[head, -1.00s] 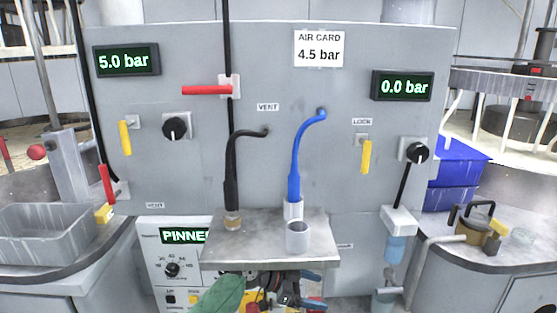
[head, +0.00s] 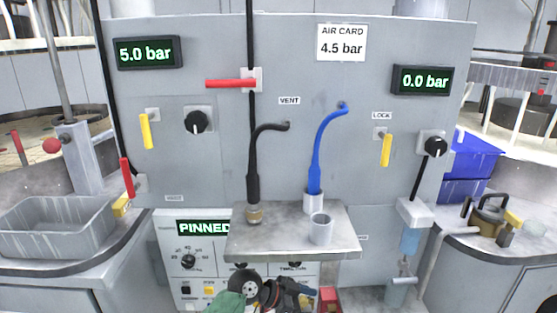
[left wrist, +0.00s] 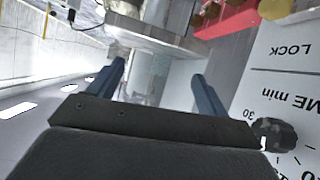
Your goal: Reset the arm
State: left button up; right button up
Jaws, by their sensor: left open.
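My left arm reaches in at the bottom middle of the head view, below the small metal shelf (head: 280,243). Its green part shows at the lower edge. My left gripper (head: 298,293) is small and partly cut off there. In the left wrist view, the left gripper (left wrist: 158,75) has its two blue-grey fingers spread apart. I see nothing held between them. Behind them is a blurred pale cylindrical shape. A white control panel with a dark knob (left wrist: 277,133) lies close to the right finger. My right gripper is in neither view.
A grey cup (head: 321,229), a black hose (head: 254,180) and a blue hose (head: 316,160) are at the shelf, above my left arm. A grey tray (head: 60,235) stands at left.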

pick_arm(q)
jog(key=s+a+f+n+t+y+p, duration=0.1)
jog(key=s+a+f+n+y+p, duration=0.2)
jog(key=s, duration=0.5)
jog(key=s+a+f+n+t+y, duration=0.1)
jog(key=s+a+f+n+y, duration=0.1)
jog(key=s+a+f+n, duration=0.35)
jog(key=s+a+f+n+y+p, duration=0.1)
jog(key=s+a+n+y, duration=0.1)
jog(key=s+a, duration=0.5)
jog(key=s+a+f+n+y+p, duration=0.1)
jog(key=s+a+n+y, duration=0.2)
jog(key=s+a, duration=0.4)
jog(key=s, duration=0.4)
jog(key=shift+s+g+y+p, duration=0.2)
jog(key=shift+g+y+p, duration=0.15)
jog(key=shift+g+y, duration=0.05)
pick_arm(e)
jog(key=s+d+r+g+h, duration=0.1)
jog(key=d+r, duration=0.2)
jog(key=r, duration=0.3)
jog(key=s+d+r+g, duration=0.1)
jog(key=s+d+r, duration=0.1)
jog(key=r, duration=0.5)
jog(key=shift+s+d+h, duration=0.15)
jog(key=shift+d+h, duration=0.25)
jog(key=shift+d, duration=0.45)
